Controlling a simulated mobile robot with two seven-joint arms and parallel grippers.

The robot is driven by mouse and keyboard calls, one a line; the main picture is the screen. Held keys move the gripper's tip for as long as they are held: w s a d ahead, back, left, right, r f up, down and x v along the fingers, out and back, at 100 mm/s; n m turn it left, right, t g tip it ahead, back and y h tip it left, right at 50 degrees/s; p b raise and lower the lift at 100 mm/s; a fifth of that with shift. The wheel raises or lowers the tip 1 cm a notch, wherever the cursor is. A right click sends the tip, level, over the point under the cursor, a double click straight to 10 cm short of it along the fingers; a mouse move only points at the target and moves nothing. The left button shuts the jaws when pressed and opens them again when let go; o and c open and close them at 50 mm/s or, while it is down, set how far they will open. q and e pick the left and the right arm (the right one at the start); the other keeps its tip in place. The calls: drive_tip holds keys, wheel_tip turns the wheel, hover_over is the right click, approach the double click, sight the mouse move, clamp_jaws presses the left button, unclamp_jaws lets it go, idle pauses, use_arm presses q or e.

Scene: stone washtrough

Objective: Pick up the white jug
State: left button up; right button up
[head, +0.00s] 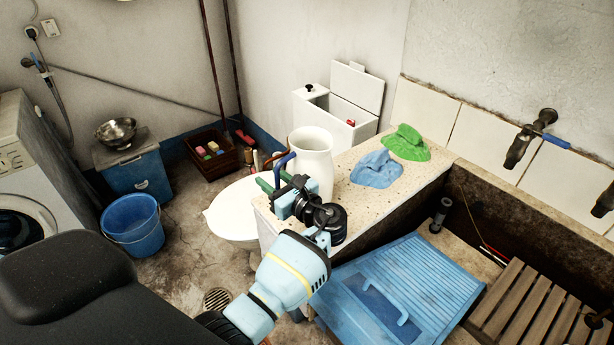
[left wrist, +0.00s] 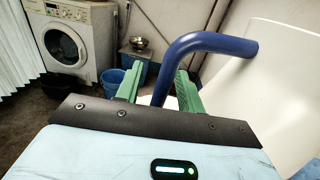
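The white jug (head: 313,160) stands upright on the speckled stone ledge (head: 352,205). Its blue handle (head: 281,166) points to the left, towards my left gripper (head: 275,182). In the left wrist view the blue handle (left wrist: 210,42) curves down between the two green fingers of my left gripper (left wrist: 158,88). The fingers are apart, with a gap visible beside the handle, so the gripper is open. The white jug body (left wrist: 272,95) fills the right side of that view. The handle's lower end is partly hidden by the gripper. My right gripper is not in view.
A blue cloth (head: 377,170) and a green cloth (head: 406,143) lie right of the jug on the ledge. A blue washboard (head: 440,270) leans in the trough at right. A blue bucket (head: 132,224) and washing machine (head: 25,170) stand at left.

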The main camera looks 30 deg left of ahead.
use_arm(q)
clamp_jaws()
drive_tip(key=shift+d, duration=0.1)
idle(1.2)
drive_tip(key=shift+w+r, duration=0.15)
drive_tip(key=shift+r, duration=0.15)
